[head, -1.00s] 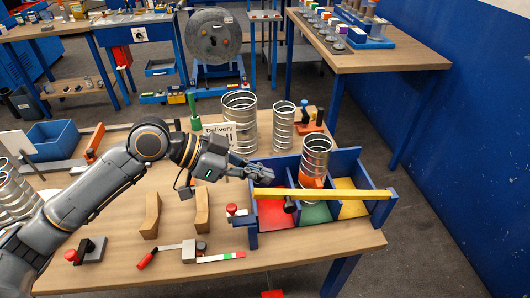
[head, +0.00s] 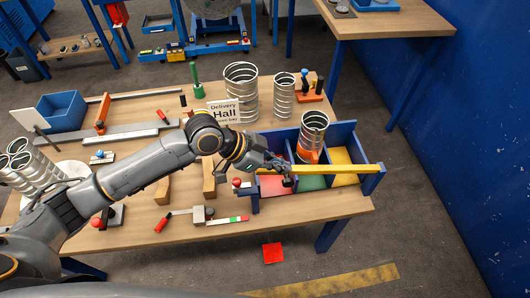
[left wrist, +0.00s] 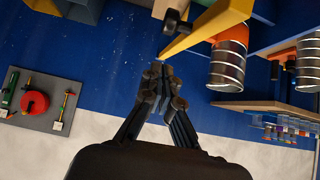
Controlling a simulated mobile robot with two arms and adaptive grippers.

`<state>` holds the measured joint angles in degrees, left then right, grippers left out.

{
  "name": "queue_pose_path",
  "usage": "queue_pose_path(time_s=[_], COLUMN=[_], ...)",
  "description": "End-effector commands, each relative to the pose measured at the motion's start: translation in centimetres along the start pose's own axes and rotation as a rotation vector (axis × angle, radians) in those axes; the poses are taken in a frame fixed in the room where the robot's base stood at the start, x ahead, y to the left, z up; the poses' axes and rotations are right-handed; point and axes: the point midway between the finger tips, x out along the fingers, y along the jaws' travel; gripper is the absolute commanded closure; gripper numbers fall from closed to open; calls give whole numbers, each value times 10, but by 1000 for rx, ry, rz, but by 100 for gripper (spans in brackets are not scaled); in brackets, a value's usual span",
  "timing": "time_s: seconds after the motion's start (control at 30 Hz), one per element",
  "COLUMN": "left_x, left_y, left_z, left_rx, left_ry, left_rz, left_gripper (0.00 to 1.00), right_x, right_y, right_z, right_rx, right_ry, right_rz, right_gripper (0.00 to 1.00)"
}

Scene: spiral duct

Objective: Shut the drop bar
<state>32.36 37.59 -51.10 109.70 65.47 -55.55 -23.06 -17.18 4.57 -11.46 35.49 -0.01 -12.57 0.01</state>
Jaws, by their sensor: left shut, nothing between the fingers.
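The yellow drop bar (head: 335,170) runs nearly level across the front of the blue three-compartment rack (head: 347,129). A black knob (head: 288,182) sits near its left end; I cannot tell whether that end is seated. My left gripper (head: 283,167) is shut and empty, close to the bar's left part and partly covering it. Contact is unclear in the head view. My right gripper is out of view.
A spiral duct (head: 314,128) with an orange band stands in the rack's middle compartment. Taller ducts (head: 241,88) and a Delivery Hall sign (head: 224,112) stand behind. A red-handled tool (head: 181,217) and wooden blocks lie left of the rack.

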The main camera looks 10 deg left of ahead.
Motion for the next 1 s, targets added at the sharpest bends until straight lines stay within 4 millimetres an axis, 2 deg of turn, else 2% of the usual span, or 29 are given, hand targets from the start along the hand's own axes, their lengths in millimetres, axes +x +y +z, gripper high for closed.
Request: queue_pose_path(time_s=[0.1,0.3,0.73,0.87,1.0], left_x=[14,29,33,39,49], left_y=[0,0,0,1,0], left_z=[10,25,29,38,55], left_rx=[-4,-1,1,0,-1], left_ry=[-3,-1,1,13,53], left_rz=[1,1,0,1,3], left_gripper=[100,100,100,100,100], right_x=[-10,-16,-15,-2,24], right_y=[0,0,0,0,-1], right_z=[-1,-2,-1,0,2], right_rx=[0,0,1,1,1], right_ry=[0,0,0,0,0], right_rz=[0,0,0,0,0], right_gripper=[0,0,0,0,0])
